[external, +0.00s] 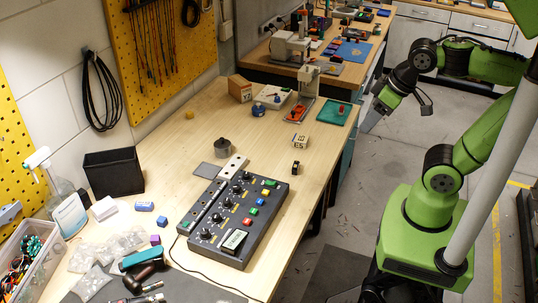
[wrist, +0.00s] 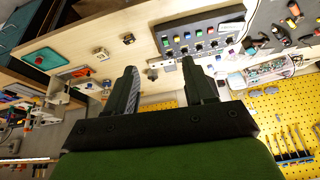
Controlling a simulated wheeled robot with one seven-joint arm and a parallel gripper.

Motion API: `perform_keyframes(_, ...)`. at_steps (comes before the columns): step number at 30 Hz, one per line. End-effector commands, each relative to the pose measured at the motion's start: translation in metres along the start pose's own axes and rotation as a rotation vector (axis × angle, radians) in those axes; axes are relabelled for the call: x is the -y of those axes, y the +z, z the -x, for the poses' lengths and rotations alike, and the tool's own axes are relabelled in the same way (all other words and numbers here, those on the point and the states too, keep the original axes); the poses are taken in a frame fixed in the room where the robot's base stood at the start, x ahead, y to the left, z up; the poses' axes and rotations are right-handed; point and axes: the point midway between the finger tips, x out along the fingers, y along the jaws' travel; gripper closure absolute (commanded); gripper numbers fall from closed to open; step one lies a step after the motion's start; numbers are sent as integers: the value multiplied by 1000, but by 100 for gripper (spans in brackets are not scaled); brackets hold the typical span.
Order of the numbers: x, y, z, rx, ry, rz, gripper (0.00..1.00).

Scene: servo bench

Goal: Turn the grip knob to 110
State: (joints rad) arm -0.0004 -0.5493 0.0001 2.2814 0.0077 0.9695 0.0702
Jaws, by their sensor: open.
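The dark grey control panel (external: 262,222) lies on the wooden bench, with a row of black knobs (external: 217,217), coloured buttons and a small display (external: 234,241). I cannot read which knob is the grip knob, nor any setting. In the wrist view the panel (wrist: 178,48) appears beyond my fingertips, upper right of centre. My gripper (wrist: 157,68) is open and empty, its two dark fingers apart. In the external view my gripper (external: 371,119) hangs right of the bench edge, well away from the panel and touching nothing.
Tools and plastic bags lie near the front left. Bare wood lies right of the panel.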

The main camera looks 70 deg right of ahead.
Motion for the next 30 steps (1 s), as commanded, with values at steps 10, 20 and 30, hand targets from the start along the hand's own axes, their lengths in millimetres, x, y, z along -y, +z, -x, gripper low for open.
perform_keyframes(10, 13, -192, -56, 196, 50, -277, 46)
perform_keyframes(20, 20, -268, -213, 361, 132, -536, 46)
perform_keyframes(30, 20, -257, -286, 417, 172, -637, 46)
